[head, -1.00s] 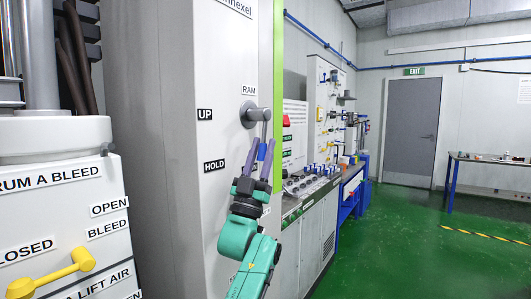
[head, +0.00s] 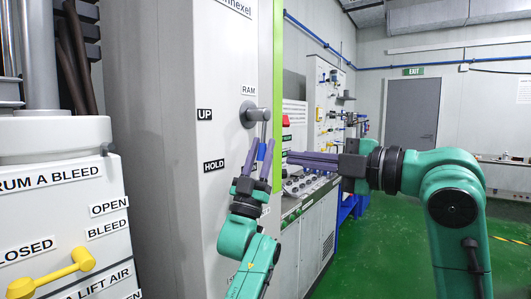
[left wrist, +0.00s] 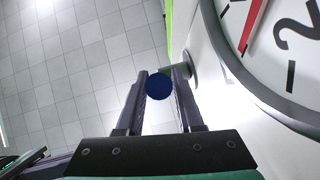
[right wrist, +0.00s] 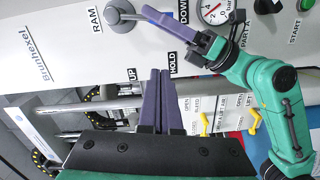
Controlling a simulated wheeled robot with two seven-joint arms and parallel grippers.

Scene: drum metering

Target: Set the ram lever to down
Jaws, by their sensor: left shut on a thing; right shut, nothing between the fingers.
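The ram lever (head: 265,128) hangs roughly straight down from its round grey hub (head: 249,114) on the pale cabinet, under the RAM label. Its grip is blue (head: 262,152). My left gripper (head: 261,147) is shut on that grip, and the left wrist view shows the round blue end (left wrist: 159,87) between its fingers. The UP label (head: 205,114) and HOLD label (head: 214,165) lie left of the lever. The DOWN label (right wrist: 184,10) shows in the right wrist view, partly cut off. My right gripper (head: 291,159) is shut and empty, right of the lever.
A drum unit with yellow handles (head: 50,277) stands at the lower left. A dial gauge (left wrist: 285,60) is close beside my left gripper. A control console (head: 310,184) stands behind my right gripper. Green floor (head: 375,255) is open at the right.

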